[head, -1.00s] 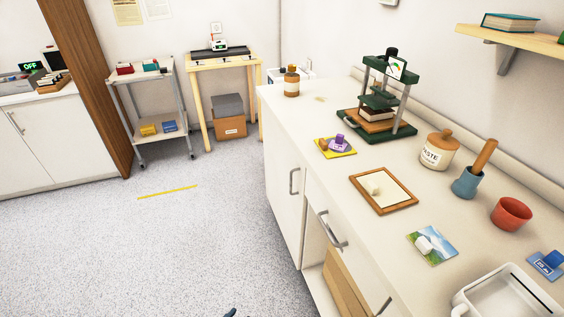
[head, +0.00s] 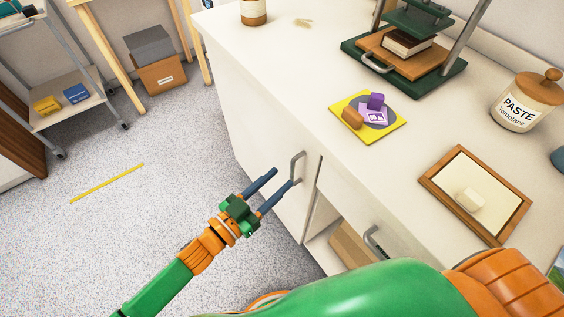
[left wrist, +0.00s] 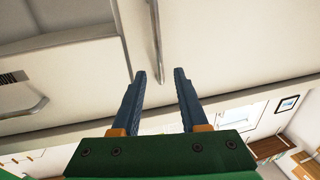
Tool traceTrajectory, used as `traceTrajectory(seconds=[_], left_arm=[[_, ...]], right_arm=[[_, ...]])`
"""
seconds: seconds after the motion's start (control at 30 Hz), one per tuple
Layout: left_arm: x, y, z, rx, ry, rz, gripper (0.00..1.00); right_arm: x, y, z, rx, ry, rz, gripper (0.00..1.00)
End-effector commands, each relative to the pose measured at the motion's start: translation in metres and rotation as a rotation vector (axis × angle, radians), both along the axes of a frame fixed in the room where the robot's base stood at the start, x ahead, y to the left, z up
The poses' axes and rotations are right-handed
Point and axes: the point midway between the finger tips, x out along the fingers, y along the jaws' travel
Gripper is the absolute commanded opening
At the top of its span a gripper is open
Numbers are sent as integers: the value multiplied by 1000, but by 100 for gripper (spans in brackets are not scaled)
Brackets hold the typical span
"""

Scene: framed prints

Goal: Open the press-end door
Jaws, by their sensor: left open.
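The press-end door (head: 262,150) is the pale cabinet front under the far end of the counter, below the press. It looks shut. Its grey bar handle (head: 297,165) stands upright near the door's right edge. My left gripper (head: 283,177) is open and empty, with its blue fingers pointing at the handle. In the left wrist view, the handle (left wrist: 156,40) lines up with the gap between the fingertips (left wrist: 160,74). I cannot tell whether a finger touches it. My right gripper is not in view.
The green press (head: 400,85) stands on the counter (head: 300,75), with a yellow mat (head: 345,105), a framed panel (head: 435,180) and a paste jar (head: 520,110). Another handle (head: 375,243) is to the right. The speckled floor left of the door is clear.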

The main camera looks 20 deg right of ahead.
Motion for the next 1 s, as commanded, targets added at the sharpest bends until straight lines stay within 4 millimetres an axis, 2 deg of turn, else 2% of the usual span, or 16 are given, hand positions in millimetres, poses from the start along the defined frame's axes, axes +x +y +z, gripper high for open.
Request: traceTrajectory(seconds=[0.1, 0.2, 0.47, 0.5, 0.6, 0.67, 1.0], left_arm=[[13, -20, 0, -2, -1, 1, 43], [19, -31, -1, -1, 0, 1, 43], [22, -35, 0, 1, 2, 2, 43], [22, -35, 0, 1, 2, 2, 41], [22, -35, 0, 1, 2, 2, 14], [22, -35, -1, 1, 2, 2, 0], [22, -35, -1, 1, 2, 2, 0]], right_arm=[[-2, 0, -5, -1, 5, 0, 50], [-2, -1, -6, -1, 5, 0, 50], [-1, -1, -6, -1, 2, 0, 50], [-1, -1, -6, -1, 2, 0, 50], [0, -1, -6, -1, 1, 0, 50], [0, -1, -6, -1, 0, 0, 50], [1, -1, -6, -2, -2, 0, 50]])
